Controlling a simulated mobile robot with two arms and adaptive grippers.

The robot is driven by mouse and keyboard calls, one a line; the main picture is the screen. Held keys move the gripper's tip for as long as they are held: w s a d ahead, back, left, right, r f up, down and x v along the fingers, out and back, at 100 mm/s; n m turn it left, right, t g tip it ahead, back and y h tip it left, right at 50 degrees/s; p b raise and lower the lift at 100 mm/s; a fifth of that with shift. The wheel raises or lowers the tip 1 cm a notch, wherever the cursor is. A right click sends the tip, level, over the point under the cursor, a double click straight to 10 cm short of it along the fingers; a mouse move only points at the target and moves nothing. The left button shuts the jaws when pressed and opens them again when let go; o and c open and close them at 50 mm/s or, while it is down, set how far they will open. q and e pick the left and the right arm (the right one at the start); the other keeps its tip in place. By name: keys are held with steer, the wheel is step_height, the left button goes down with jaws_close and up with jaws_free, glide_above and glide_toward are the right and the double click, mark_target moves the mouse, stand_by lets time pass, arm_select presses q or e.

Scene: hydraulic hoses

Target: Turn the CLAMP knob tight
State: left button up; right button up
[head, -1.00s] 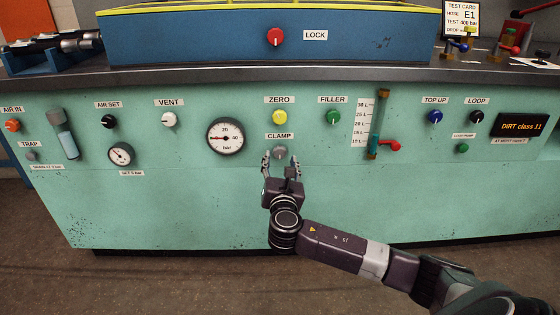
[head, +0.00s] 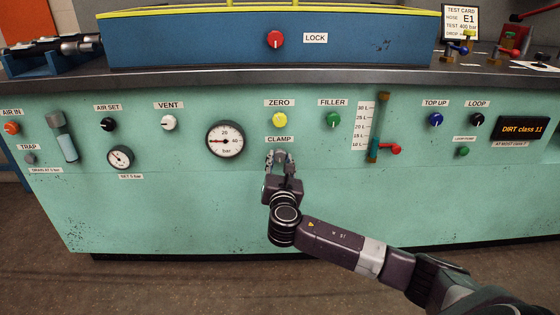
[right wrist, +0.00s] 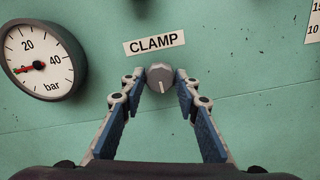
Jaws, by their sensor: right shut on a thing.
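The CLAMP knob is a small grey round knob with a pale pointer line, under the CLAMP label (head: 279,139) on the green panel. In the right wrist view the knob (right wrist: 160,77) sits between the fingertips of my right gripper (right wrist: 160,84), with its line pointing down and to the right. In the head view my right gripper (head: 279,158) is at the knob from below, its fingers closed in on the knob's sides and partly hiding it. My left gripper is not in view.
A pressure gauge (head: 225,139) is left of the knob. The yellow ZERO knob (head: 280,119) is just above, and the green FILLER knob (head: 333,119) is to the upper right. A red-handled valve (head: 390,149) sticks out further right. The panel below is bare.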

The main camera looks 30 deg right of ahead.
steer(key=shift+m, duration=0.3)
steer(key=m+p, duration=0.1)
steer(key=m, duration=0.1)
steer(key=shift+m+p, duration=0.35)
steer(key=shift+m, duration=0.05)
steer(key=m, duration=0.3)
steer(key=shift+f+m, duration=0.1)
steer(key=shift+m, duration=0.2)
steer(key=m, duration=0.5)
steer(key=shift+f+m, duration=0.1)
steer(key=shift+m, duration=0.2)
steer(key=m+b, duration=0.1)
steer(key=m, duration=0.4)
steer(key=shift+m, duration=0.3)
steer(key=o, duration=1.2)
steer(key=shift+c, duration=0.2)
